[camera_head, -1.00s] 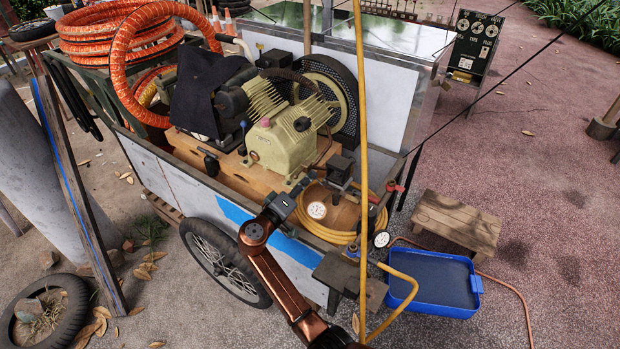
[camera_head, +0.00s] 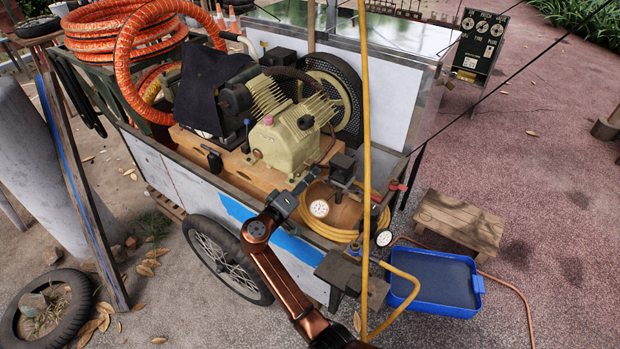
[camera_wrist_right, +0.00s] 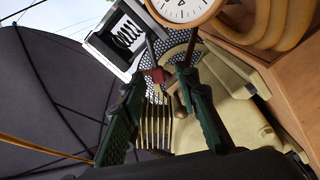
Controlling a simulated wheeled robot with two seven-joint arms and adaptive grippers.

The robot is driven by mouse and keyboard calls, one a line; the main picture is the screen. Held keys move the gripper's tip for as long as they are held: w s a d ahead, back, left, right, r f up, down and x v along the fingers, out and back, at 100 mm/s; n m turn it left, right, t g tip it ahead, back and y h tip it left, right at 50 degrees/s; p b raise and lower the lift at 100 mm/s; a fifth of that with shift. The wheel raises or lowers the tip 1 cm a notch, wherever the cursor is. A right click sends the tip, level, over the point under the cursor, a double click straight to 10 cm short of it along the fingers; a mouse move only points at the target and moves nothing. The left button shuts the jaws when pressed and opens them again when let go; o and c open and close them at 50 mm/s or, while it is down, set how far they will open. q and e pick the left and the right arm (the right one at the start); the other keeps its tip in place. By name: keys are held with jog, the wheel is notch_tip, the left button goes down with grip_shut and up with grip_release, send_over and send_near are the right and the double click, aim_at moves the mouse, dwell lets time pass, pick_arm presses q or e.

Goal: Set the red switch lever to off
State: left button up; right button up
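In the right wrist view a small red piece (camera_wrist_right: 156,75), which looks like the switch lever, shows between and just beyond my right fingertips. It sits beside a grey box with an open face (camera_wrist_right: 118,38). I cannot tell whether a finger touches it. My right gripper (camera_wrist_right: 161,80) has its two green-black fingers apart, with nothing clearly held. In the head view the right gripper (camera_head: 302,184) reaches over the cart's near side, close to the cream compressor (camera_head: 285,145) and a dark switch box (camera_head: 343,166). My left gripper is not in view.
A white dial gauge (camera_head: 319,208) and coiled yellow hose (camera_head: 340,235) lie right of the gripper. A red-handled valve (camera_head: 397,186) is at the cart's right corner. An upright yellow pole (camera_head: 365,100) stands in front. A blue tray (camera_head: 436,283) sits lower right.

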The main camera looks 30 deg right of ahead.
jog(key=shift+a, duration=0.1)
jog(key=v, duration=1.2)
